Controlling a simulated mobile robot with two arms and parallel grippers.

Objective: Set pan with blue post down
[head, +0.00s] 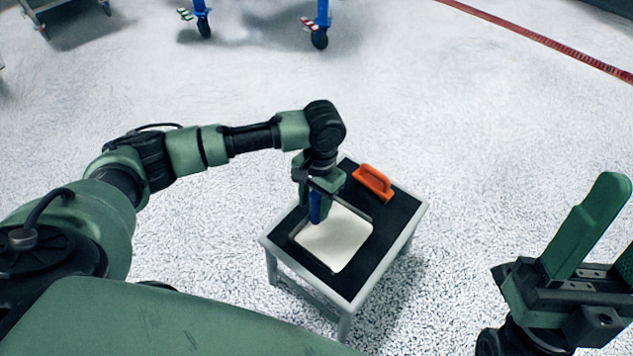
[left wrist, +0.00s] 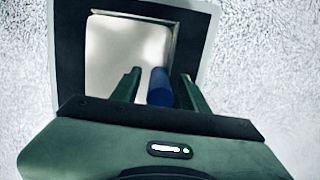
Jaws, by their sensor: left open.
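A square pan with a pale, whitish inside (head: 335,240) lies on the black top of a small table (head: 395,228). Its blue post (head: 318,208) stands upright at the pan's edge, below my left gripper (head: 316,200). In the left wrist view, the blue post (left wrist: 160,87) is between the two open fingers of my left gripper (left wrist: 160,82), with a gap to each finger. The pan's inside (left wrist: 122,52) shows beyond them. My right gripper (head: 612,225) is at the lower right, away from the table, with its fingers apart and empty. One finger is cut off by the picture edge.
An orange handled tool (head: 373,182) lies on the table near its far edge, close to the pan and my left wrist. The pale floor around the table is clear. Wheeled blue legs (head: 322,20) and a cart (head: 45,12) stand far back.

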